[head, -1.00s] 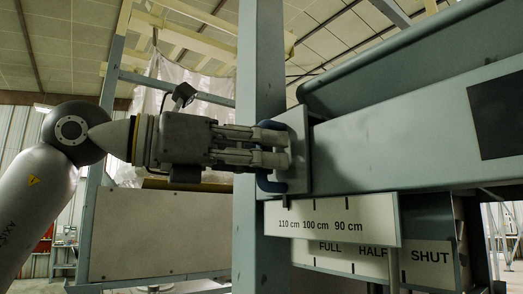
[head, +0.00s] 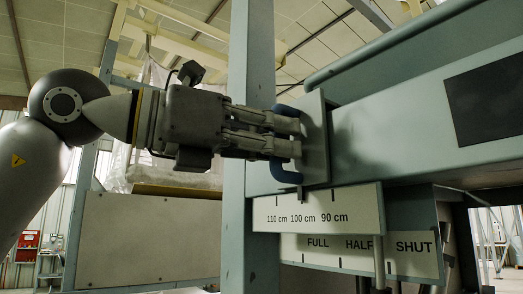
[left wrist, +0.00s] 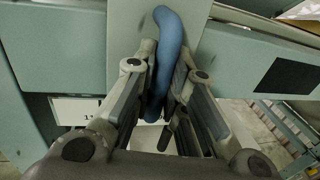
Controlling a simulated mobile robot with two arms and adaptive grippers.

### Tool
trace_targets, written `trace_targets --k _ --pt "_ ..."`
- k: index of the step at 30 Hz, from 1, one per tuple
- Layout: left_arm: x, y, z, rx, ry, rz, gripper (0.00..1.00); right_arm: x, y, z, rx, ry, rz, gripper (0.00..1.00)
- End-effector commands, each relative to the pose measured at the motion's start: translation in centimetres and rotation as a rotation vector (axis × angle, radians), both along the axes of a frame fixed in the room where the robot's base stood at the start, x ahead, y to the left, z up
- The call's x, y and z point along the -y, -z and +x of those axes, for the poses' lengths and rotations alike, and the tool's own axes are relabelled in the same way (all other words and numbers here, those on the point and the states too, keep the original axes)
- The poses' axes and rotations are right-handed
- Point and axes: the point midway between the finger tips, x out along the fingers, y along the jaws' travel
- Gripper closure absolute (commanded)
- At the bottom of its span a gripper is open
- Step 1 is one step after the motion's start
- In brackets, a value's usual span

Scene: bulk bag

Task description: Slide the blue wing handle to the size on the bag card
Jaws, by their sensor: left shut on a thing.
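The blue wing handle (head: 286,174) is a curved bar on a grey sliding plate (head: 317,140) at the front of the grey-green beam. My left gripper (head: 293,136) is shut on the handle, its fingers on the bar's middle. The handle also shows upright between the fingers in the left wrist view (left wrist: 167,55). Below the plate is a white scale (head: 360,206) marked 110 cm, 100 cm and 90 cm. The plate's right edge stands roughly above the 90 cm label in the head view. I cannot make out a bag card. My right gripper is not in view.
A second white scale (head: 330,260) reads FULL, HALF, SHUT below the first. A grey-green post (head: 250,60) stands behind my left gripper. A dark panel (head: 490,95) is on the beam to the right. A whitish bag (head: 150,165) hangs behind at left.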

Motion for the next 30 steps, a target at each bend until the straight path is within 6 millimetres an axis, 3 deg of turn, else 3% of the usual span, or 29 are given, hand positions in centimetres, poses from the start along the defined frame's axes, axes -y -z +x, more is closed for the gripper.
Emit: trace_targets --k 4,5,9,20,25,30 --pt "0.0 -0.1 0.0 0.003 0.000 0.001 1.00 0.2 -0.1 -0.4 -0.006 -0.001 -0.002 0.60" --pt "0.0 -0.1 0.0 0.003 0.000 0.001 0.83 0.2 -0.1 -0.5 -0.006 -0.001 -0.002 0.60" --pt "-0.1 -0.1 0.1 0.003 -0.001 0.000 0.65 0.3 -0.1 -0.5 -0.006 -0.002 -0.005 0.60" --pt "-0.4 -0.1 0.0 0.004 -0.003 -0.001 0.65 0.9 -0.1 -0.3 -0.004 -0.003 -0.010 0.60" --pt "-2.5 -0.1 -0.8 0.004 -0.006 -0.001 0.65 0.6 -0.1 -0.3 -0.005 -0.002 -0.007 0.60" --pt "-5.9 -0.1 -2.4 0.003 -0.006 -0.003 0.65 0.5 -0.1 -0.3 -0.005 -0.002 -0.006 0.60"
